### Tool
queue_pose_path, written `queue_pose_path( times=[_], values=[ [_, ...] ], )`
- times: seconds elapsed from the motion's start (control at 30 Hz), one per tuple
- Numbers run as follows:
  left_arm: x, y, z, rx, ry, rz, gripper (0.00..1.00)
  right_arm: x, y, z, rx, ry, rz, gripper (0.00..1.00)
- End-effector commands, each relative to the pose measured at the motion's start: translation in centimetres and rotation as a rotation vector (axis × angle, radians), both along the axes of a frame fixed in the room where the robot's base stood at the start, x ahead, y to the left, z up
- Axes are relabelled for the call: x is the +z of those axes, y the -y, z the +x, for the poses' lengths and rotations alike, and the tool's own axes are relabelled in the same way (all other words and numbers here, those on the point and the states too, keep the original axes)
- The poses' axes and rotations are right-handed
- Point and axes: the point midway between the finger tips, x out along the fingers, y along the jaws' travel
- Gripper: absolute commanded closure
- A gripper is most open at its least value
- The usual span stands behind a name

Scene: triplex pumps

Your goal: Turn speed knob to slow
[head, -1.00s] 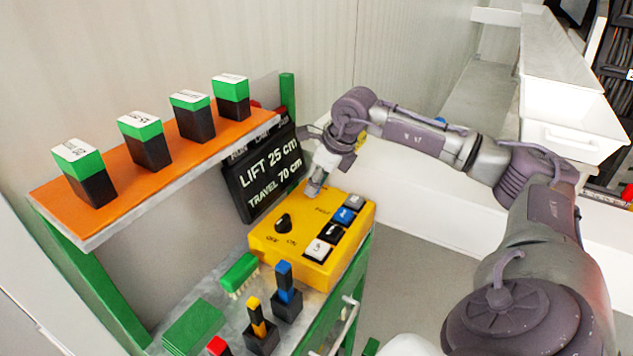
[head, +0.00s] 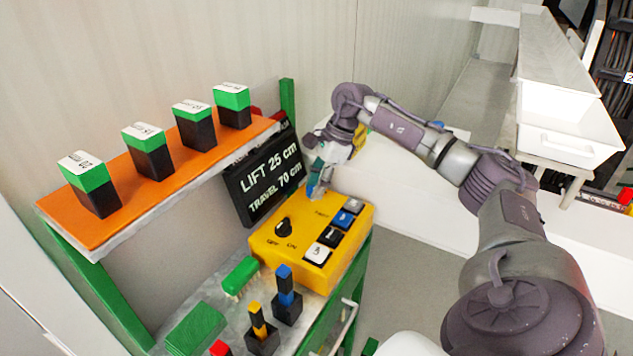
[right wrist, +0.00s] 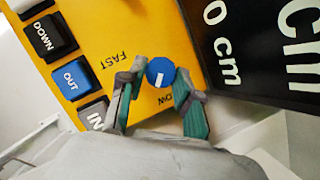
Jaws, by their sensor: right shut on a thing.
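The yellow control box (head: 290,253) carries the speed knob, which shows as a round blue cap with a white mark (right wrist: 161,73) in the right wrist view. The printed word FAST is to its left, and part of another label ending in "OW" shows below it. The white mark is on the cap's lower part, towards that label. My right gripper (head: 318,188) is at the box's far corner; its teal-sided fingers (right wrist: 163,88) are closed around the knob. In the head view the fingers mostly hide the knob. My left gripper is out of view.
A black on/off knob (head: 283,226) and a row of buttons, including the OUT button (right wrist: 70,80), share the box. A dark display (head: 262,182) reading LIFT 25 cm, TRAVEL 70 cm stands close behind. An orange shelf (head: 150,192) holds several green-topped blocks.

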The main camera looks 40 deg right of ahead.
Motion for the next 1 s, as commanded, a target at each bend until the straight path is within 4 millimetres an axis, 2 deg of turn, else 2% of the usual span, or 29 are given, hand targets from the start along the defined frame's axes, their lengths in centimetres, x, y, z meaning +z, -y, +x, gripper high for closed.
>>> queue_pose_path(
  times=[0.6,1.0],
  values=[
    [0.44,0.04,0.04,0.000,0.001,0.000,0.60,0.16,0.09,0.63,0.535,0.005,0.000,1.00],
    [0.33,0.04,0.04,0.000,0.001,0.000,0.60,0.12,0.12,0.71,0.695,0.004,-0.002,1.00]
  ],
)
